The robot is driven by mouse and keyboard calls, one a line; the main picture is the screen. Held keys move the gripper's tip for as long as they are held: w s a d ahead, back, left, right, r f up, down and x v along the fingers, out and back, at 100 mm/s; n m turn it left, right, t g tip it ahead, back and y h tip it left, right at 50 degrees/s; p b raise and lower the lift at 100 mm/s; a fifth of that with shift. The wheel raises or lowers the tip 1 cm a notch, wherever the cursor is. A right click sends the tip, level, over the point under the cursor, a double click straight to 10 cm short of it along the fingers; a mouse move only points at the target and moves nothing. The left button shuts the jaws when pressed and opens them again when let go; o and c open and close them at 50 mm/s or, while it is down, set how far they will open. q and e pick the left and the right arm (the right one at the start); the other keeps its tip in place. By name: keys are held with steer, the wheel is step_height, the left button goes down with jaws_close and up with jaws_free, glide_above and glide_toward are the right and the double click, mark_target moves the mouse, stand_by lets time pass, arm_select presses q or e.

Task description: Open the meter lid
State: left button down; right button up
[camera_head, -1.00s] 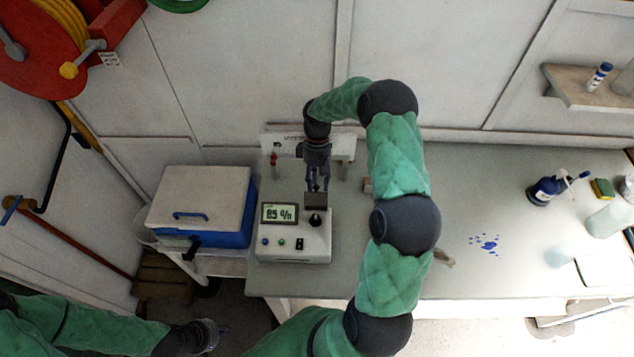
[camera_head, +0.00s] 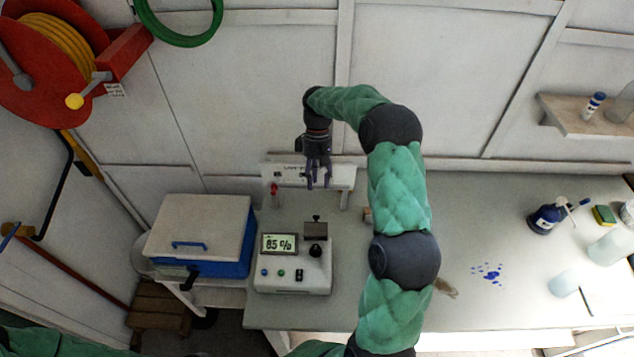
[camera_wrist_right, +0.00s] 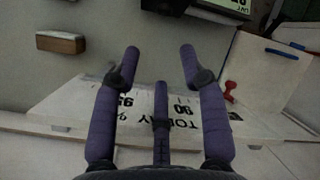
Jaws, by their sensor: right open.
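The meter (camera_head: 293,282) is a white box on the bench with a display reading about 85 %, small buttons and a black round knob. Its dark square lid (camera_head: 316,231) looks raised at the back right, behind the knob, with a small tab on top. In the wrist view, part of the meter's display (camera_wrist_right: 236,5) shows at the top edge. My right gripper (camera_head: 319,185) is behind and above the lid, apart from it, open and empty. Its spread purple fingers (camera_wrist_right: 160,60) show in the wrist view. My left gripper is out of view.
A white sign board (camera_head: 340,178) stands behind the meter, close to my right gripper, with a red item (camera_head: 275,190) by it. A blue cooler (camera_head: 230,252) with a white top is left of the meter. The mid-right bench is mostly clear.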

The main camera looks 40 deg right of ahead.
steer(key=shift+s, duration=0.1)
steer(key=c, duration=0.9)
steer(key=shift+s+a+n, duration=0.1)
steer(key=shift+a+n, duration=0.1)
steer(key=shift+n, duration=0.3)
jaws_close()
steer(key=n+t+h, duration=0.1)
steer(key=n+h, duration=0.1)
steer(key=n, duration=0.9)
glide_toward(316, 227)
steer(key=s+a+f+n+t+b, duration=0.15)
steer(key=s+a+n, duration=0.6)
steer(key=n, duration=0.75)
steer(key=shift+t+h, duration=0.4)
steer(key=shift+t, duration=0.05)
steer(key=f, duration=0.3)
steer(key=f+b, duration=0.1)
steer(key=f, duration=0.4)
steer(key=shift+s+d+f, duration=0.25)
steer(key=shift+s+f, duration=0.1)
steer(key=shift+f, duration=0.05)
steer(key=shift+w+d+r, duration=0.35)
steer(key=shift+w+d, duration=0.35)
steer(key=shift+w, duration=0.2)
steer(key=shift+w+d+r, duration=0.25)
steer(key=shift+w+d, duration=0.3)
steer(key=shift+w, duration=0.05)
